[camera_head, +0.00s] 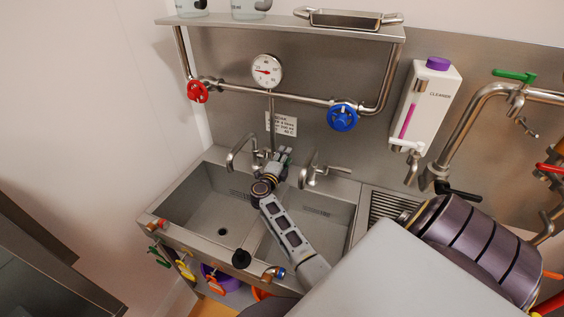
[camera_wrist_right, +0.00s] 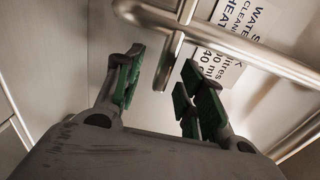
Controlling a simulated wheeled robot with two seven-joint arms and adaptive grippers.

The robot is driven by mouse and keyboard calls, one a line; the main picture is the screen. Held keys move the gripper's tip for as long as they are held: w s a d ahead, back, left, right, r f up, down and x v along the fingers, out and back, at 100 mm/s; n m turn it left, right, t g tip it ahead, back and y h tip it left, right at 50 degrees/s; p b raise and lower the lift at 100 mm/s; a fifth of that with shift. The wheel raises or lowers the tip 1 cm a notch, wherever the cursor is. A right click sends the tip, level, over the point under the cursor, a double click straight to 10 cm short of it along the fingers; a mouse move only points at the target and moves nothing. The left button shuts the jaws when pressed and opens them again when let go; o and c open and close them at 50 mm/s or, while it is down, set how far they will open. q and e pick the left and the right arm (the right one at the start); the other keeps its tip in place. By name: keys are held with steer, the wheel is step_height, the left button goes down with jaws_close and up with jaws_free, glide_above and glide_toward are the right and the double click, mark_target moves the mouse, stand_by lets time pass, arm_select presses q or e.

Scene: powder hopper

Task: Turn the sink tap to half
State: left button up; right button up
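The steel sink tap (camera_head: 240,150) stands at the back of the left basin, its curved spout over the basin. My right gripper (camera_head: 282,160) is beside it to the right, at the sink's back edge near the wall. In the right wrist view its two green-padded fingers (camera_wrist_right: 160,90) are apart, with nothing held between them. A flat steel bar (camera_wrist_right: 170,60) hangs just beyond the fingertips, below a round steel pipe (camera_wrist_right: 235,45). I cannot tell whether the bar is the tap's lever. My left gripper is not in view.
A second tap (camera_head: 325,170) stands right of the gripper. A red valve wheel (camera_head: 197,92), a blue valve wheel (camera_head: 342,117) and a dial gauge (camera_head: 267,70) are on pipes above. A wall sign (camera_head: 287,124) is behind the gripper. The left basin (camera_head: 205,205) is empty.

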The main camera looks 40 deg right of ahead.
steer(key=shift+w+d, duration=0.25)
steer(key=shift+d, duration=0.2)
jaws_close()
steer(key=shift+a, duration=0.1)
steer(key=shift+a, duration=0.1)
steer(key=shift+p+v, duration=0.3)
steer(key=shift+v, duration=0.8)
steer(key=shift+w+a, duration=0.1)
